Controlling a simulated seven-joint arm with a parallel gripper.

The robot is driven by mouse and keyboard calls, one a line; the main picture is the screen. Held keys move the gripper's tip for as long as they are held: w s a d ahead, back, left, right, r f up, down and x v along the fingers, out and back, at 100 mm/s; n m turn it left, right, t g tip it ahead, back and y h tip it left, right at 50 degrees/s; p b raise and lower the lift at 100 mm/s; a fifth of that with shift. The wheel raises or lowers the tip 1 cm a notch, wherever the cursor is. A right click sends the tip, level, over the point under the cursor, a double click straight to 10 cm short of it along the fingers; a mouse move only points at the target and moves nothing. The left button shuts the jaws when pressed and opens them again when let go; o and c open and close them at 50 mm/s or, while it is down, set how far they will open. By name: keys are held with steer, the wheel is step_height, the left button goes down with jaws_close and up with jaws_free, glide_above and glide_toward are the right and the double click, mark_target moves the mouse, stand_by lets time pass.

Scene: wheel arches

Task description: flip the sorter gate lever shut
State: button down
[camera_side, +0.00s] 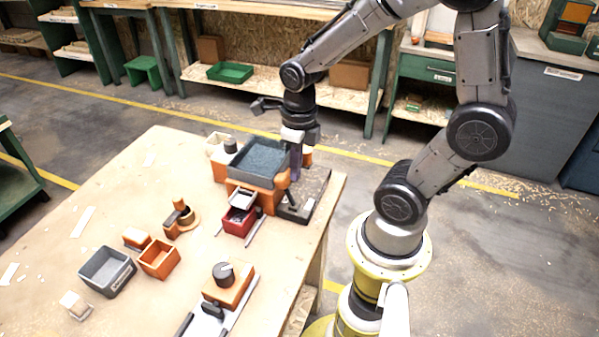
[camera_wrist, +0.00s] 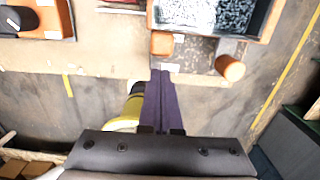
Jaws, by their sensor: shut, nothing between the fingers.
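The sorter is an orange housing with a blue-grey open bin (camera_side: 262,158) of grey granules, at the back right of the table; the bin also shows at the top of the wrist view (camera_wrist: 218,14). Beside it is a dark base plate (camera_side: 315,188) with a dark upright lever (camera_side: 292,202) and an orange part (camera_side: 284,180) above it. In the wrist view, an orange block (camera_wrist: 162,43) and an orange cylinder (camera_wrist: 230,68) stand on the grey plate; I cannot tell which is the lever's handle. My gripper (camera_side: 296,168) is shut and empty, its purple fingers (camera_wrist: 160,75) beside the bin.
A red box (camera_side: 238,222) stands in front of the sorter. An orange block with a dark knob (camera_side: 229,285) is nearer the front. A grey bin (camera_side: 107,271) and an orange box (camera_side: 160,259) stand at left. The table's right edge (camera_side: 328,225) is close to the plate.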

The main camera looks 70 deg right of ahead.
steer(key=shift+r, duration=0.15)
step_height(320, 180, up, 9)
steer(key=w, duration=0.2)
steer(key=shift+w, duration=0.4)
stand_by(0.5)
